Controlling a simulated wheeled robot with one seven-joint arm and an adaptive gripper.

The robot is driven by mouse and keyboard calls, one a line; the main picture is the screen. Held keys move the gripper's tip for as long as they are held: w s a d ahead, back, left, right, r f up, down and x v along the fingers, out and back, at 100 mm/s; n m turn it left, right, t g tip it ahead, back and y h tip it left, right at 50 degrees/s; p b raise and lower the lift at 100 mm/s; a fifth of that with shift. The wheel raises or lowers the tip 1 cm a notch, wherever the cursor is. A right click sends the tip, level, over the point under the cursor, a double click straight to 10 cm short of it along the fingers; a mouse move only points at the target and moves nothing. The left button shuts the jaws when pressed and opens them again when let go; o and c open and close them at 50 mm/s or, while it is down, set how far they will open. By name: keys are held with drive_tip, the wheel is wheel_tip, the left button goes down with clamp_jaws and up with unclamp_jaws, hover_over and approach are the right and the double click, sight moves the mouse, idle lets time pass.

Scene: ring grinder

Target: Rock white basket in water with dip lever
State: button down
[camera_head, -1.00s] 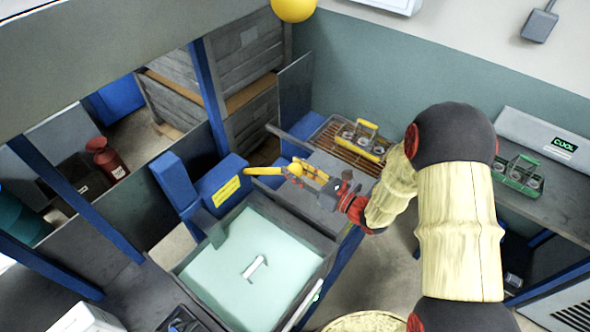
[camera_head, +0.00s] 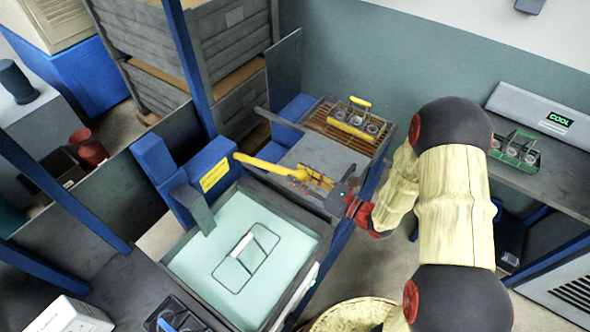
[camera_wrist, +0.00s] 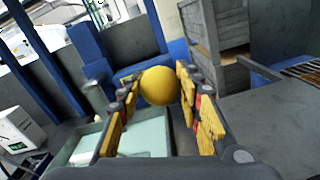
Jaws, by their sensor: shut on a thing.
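The yellow dip lever (camera_head: 258,163) sticks out beside the blue box with a yellow label (camera_head: 212,177), at the tank's back edge. My gripper (camera_head: 303,177) is shut on the lever's end. In the wrist view the lever's round yellow knob (camera_wrist: 160,86) sits between my gripper's fingers (camera_wrist: 160,100). The water tank (camera_head: 318,262) is full of pale green water (camera_head: 200,262). The white basket (camera_head: 245,260) lies in the water; its white handle bar and a rectangular rim outline show at the surface. The rest of the basket is hidden under the water.
A rack with a yellow-handled carrier (camera_head: 355,122) stands behind my gripper. A green carrier (camera_head: 515,149) stands on the right bench by the "COOL" panel (camera_head: 560,119). Blue posts and grey crates (camera_head: 235,70) stand at the back left.

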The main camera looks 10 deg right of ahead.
drive_tip(key=shift+f, duration=0.2)
drive_tip(key=c, duration=1.3)
unclamp_jaws()
drive_tip(key=shift+d, duration=0.1)
drive_tip(key=shift+o, duration=0.3)
drive_tip(key=shift+s, duration=0.1)
drive_tip(key=v, duration=1.2)
drive_tip(key=shift+r, duration=0.1)
